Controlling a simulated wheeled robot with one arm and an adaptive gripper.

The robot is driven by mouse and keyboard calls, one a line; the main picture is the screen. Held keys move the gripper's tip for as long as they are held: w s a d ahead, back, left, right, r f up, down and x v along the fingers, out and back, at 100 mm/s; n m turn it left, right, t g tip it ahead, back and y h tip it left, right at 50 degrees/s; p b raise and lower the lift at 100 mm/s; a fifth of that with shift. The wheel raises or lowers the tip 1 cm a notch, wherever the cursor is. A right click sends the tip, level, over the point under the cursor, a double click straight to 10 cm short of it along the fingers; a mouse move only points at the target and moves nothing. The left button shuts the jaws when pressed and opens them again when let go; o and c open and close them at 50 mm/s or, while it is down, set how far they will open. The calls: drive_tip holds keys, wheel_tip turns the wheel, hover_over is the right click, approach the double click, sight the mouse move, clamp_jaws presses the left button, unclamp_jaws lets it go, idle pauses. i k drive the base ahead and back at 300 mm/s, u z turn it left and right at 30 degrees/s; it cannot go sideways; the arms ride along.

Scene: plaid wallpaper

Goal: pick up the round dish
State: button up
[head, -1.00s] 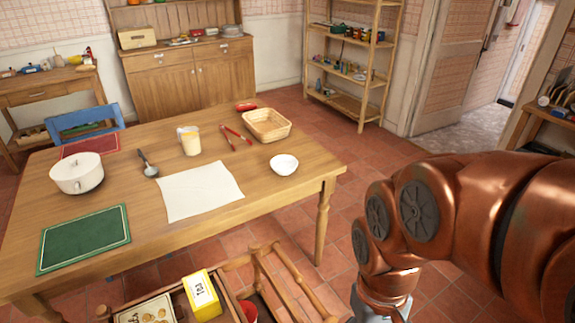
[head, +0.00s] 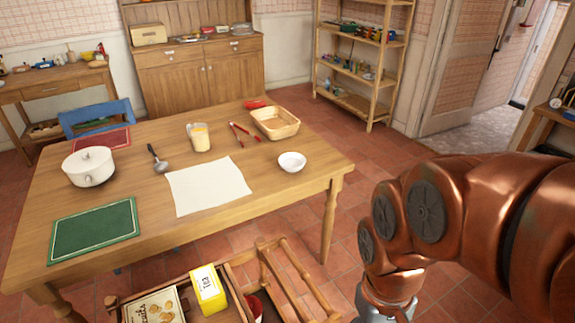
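A small round white dish (head: 292,162) stands upright on the wooden table (head: 130,215), near its right end. It sits right of a white sheet and in front of a wicker basket, apart from both. My copper-coloured arm reaches in from the right of the head view, off the table's right side. Its lower end runs out of the bottom edge of the picture, so my gripper's fingers do not show.
A white pot (head: 88,168), ladle (head: 158,160), pitcher (head: 199,138), red-handled tool (head: 243,132), basket (head: 274,123), white sheet (head: 207,185) and green mat (head: 95,230) lie on the table. A wooden cart (head: 285,290) with boxes stands in front. Open floor lies to the right.

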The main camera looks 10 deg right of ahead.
sight(291, 163)
drive_tip(key=k, duration=0.95)
drive_tip(key=z, duration=1.2)
drive_tip(key=i, duration=5.2)
drive_tip(key=u, duration=5.5)
